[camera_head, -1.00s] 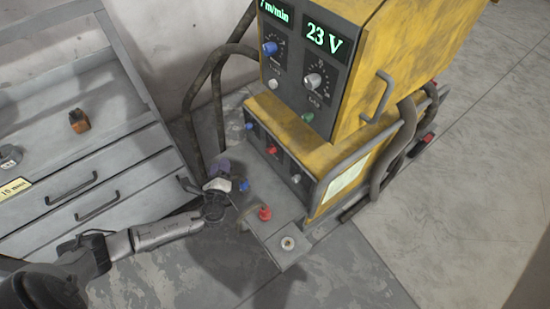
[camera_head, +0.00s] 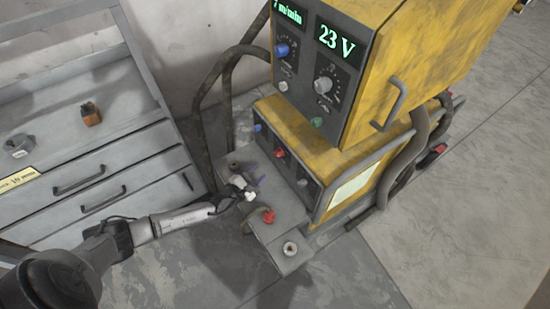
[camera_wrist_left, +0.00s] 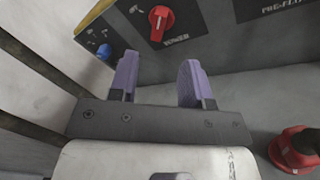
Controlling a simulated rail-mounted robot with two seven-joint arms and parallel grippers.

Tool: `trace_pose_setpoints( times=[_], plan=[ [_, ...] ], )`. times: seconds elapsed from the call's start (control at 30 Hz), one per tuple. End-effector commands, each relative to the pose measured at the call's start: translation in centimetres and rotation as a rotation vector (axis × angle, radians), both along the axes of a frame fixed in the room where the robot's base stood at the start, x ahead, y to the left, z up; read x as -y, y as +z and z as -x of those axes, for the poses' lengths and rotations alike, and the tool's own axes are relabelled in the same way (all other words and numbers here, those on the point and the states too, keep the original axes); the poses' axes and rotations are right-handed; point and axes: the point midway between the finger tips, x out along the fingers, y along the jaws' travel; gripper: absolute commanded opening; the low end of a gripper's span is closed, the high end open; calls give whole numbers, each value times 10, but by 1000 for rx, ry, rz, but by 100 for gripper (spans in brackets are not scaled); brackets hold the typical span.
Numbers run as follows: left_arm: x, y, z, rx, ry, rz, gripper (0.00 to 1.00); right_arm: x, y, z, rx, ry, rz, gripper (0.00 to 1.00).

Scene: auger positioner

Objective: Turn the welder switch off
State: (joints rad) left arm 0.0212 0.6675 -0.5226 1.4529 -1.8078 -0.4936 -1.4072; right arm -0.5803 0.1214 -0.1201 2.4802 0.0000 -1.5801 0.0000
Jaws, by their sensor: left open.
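The welder is a yellow machine (camera_head: 430,60) with a dark lower front panel. A red rotary switch (camera_head: 279,153) sits on that panel between a blue knob and a grey knob. In the left wrist view, this red switch (camera_wrist_left: 160,22) has a white pointer mark and a label below it that seems to read POWER. My left gripper (camera_head: 257,175) is in front of the lower panel. Its two purple fingers (camera_wrist_left: 158,78) are apart, with nothing between them, and point toward the panel below the switch, not touching it. My right gripper is not in view.
A red plug (camera_head: 268,215) sits on the grey base plate right by my left gripper. A blue knob (camera_wrist_left: 104,51) is left of the switch. Thick cables (camera_head: 203,120) hang left of the welder. A grey drawer cabinet (camera_head: 120,160) stands at the left.

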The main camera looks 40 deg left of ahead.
Motion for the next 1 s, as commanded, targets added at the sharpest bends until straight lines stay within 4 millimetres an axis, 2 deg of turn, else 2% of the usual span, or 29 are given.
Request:
trace_pose_setpoints(
  times=[0.03,0.2,0.5,0.7,1.0],
  plan=[
    [0,-1,-12,3,1,1,44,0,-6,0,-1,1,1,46],
    [1,-2,-43,3,1,1,44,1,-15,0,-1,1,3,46],
    [3,-1,-81,1,1,2,44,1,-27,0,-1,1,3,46],
    [4,0,-91,0,0,2,44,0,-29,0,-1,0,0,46],
    [4,0,-92,0,0,2,44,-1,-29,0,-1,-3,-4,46]
  ],
)
